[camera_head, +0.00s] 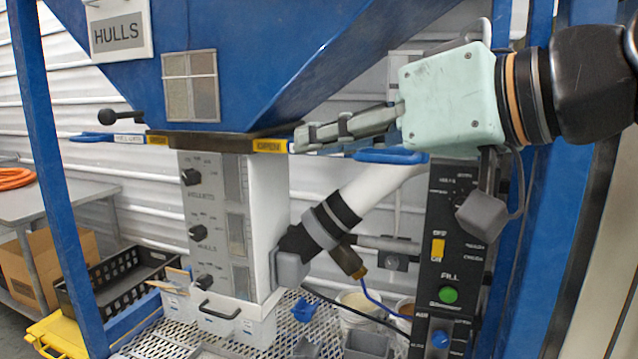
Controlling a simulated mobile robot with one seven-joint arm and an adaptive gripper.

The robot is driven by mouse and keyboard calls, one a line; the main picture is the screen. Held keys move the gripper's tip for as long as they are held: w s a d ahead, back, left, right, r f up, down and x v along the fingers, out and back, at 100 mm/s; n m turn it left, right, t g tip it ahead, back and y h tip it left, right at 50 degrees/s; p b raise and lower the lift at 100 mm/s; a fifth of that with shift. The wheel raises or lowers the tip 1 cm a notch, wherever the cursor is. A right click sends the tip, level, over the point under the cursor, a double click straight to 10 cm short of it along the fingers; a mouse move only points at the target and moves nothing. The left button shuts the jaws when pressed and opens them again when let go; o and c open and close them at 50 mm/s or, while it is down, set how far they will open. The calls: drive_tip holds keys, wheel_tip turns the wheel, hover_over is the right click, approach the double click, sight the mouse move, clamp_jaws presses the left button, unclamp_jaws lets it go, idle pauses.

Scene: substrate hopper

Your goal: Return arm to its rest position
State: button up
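My gripper (303,138) reaches in from the upper right, with a mint-green body and grey fingers pointing left. The fingers lie side-on, so the gap between them is hidden. They appear just above or in front of the slide-gate bar under the blue hopper (290,60); I cannot tell if they touch it. The bar's right blue handle (390,156) is below the fingers, and its left blue handle (92,137) sticks out at the left. A yellow "OPEN" label (270,146) shows near the fingertips. I see nothing held.
A white control box (262,215) with knobs hangs under the hopper. A black panel (450,235) with a green button stands at the right, below my gripper. A pale pipe (375,192) slants between them. Blue posts (58,180) frame both sides.

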drive_tip(key=s+d+f+m+g+h, duration=0.15)
drive_tip(key=d+f+h, duration=0.25)
drive_tip(key=f, duration=0.7)
drive_tip(key=s+d+f+m+g+h, duration=0.1)
drive_tip(key=s+d+f+m+h, duration=0.2)
drive_tip(key=f, duration=0.8)
drive_tip(key=d+f+m+g+h, duration=0.2)
drive_tip(key=d+f+h, duration=0.25)
drive_tip(key=f, duration=0.65)
wheel_tip(320, 180, up, 13)
drive_tip(key=d+p, duration=0.1)
drive_tip(key=p, duration=1.3)
drive_tip(key=shift+s+y, duration=0.35)
drive_tip(key=shift+s, duration=0.05)
